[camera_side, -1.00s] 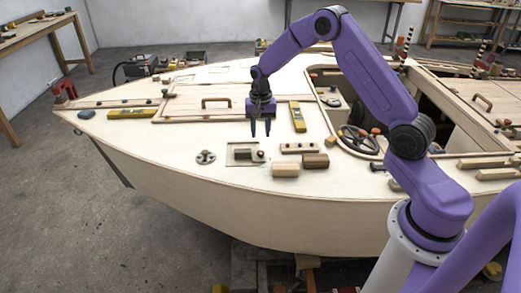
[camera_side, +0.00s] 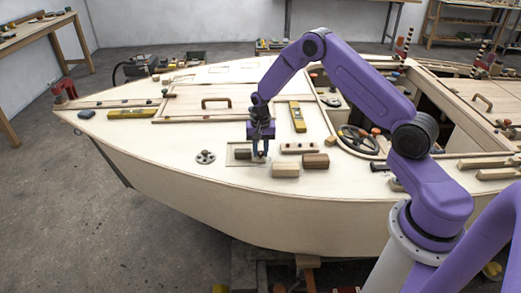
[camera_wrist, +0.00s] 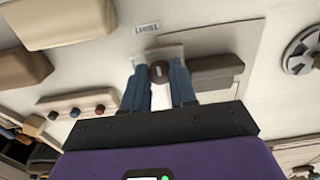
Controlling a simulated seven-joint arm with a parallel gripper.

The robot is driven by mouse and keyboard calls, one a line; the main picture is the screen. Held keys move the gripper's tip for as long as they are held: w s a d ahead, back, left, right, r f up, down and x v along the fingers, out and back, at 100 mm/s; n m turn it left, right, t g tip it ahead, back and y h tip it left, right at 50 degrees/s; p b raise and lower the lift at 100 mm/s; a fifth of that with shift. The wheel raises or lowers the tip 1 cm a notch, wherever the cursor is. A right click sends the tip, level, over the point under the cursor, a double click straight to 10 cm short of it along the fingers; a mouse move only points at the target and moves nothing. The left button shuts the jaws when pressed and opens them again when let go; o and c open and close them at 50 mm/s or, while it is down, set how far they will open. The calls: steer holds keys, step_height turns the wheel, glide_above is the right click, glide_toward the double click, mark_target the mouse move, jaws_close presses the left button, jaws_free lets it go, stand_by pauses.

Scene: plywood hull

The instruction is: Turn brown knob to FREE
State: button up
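The brown knob (camera_wrist: 158,72) is small and round, and sits between my two fingers in the wrist view. A pale piece lies beside it, partly hidden by the fingers. My gripper (camera_side: 260,152) points down over the deck, its blue fingers apart, one on each side of the knob; it also shows in the wrist view (camera_wrist: 158,80). I cannot tell whether the fingertips touch the knob. A small label (camera_wrist: 146,28) lies just beyond the knob; its lettering is too blurred to read surely. In the side view the fingers mostly hide the knob.
A dark brown block (camera_wrist: 216,74) lies right of the fingers on the same panel (camera_side: 233,162). Two wooden blocks (camera_side: 286,170) (camera_side: 316,161), a strip with small knobs (camera_side: 299,148) and a round grey fitting (camera_side: 205,157) are nearby.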

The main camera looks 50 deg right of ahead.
jaws_close()
steer(key=shift+n, duration=0.3)
steer(key=n, duration=1.2)
steer(key=shift+n, duration=0.3)
steer(key=n, duration=0.4)
steer(key=shift+n, duration=0.3)
